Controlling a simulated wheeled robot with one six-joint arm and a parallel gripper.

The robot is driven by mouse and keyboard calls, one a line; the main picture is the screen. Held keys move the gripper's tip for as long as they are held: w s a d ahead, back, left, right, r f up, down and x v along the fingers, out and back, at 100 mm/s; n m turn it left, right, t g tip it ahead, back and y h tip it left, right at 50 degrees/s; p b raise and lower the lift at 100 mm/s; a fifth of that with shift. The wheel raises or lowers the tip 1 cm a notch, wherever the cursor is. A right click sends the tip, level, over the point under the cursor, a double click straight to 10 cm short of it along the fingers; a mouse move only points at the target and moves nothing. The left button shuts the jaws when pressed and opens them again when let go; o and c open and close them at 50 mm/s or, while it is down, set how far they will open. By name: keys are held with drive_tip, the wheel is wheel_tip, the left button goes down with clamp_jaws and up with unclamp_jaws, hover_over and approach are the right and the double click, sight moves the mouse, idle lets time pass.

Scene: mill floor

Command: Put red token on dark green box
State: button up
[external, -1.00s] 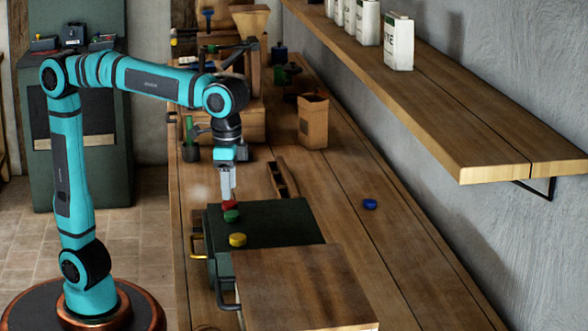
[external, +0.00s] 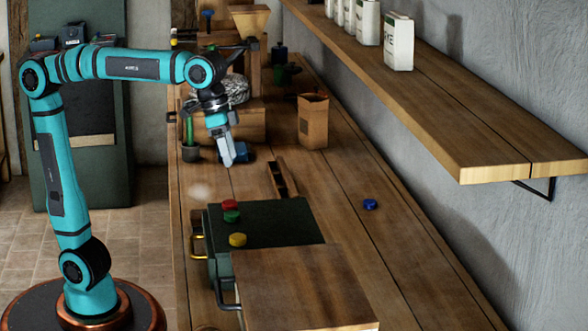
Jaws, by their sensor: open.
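The red token (external: 229,204) lies on the dark green box (external: 275,222), near its far left corner. A green token (external: 232,216) and a yellow token (external: 237,240) lie on the same box top, nearer the camera. My gripper (external: 229,164) is above the bench beyond the box, tilted, with its fingers pointing down. It is open and holds nothing, clear of the red token.
A blue token (external: 370,204) lies on the bench (external: 345,222) to the right. A shelf (external: 440,110) overhangs the right side.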

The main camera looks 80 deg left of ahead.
drive_tip(key=s+a+r+t, duration=0.1)
drive_tip(key=s+a+t, duration=0.3)
drive_tip(key=a, duration=0.4)
drive_tip(key=s+a+r+n+t+y, duration=0.1)
drive_tip(key=s+a+r+t, duration=0.1)
drive_tip(key=s+a+t, duration=0.3)
drive_tip(key=s+a+r+n+t, duration=0.1)
drive_tip(key=s+a+t, duration=0.3)
drive_tip(key=a, duration=0.9)
drive_tip(key=shift+s+r+t, duration=0.25)
drive_tip(key=shift+r+t, duration=0.15)
drive_tip(key=shift+t, duration=0.5)
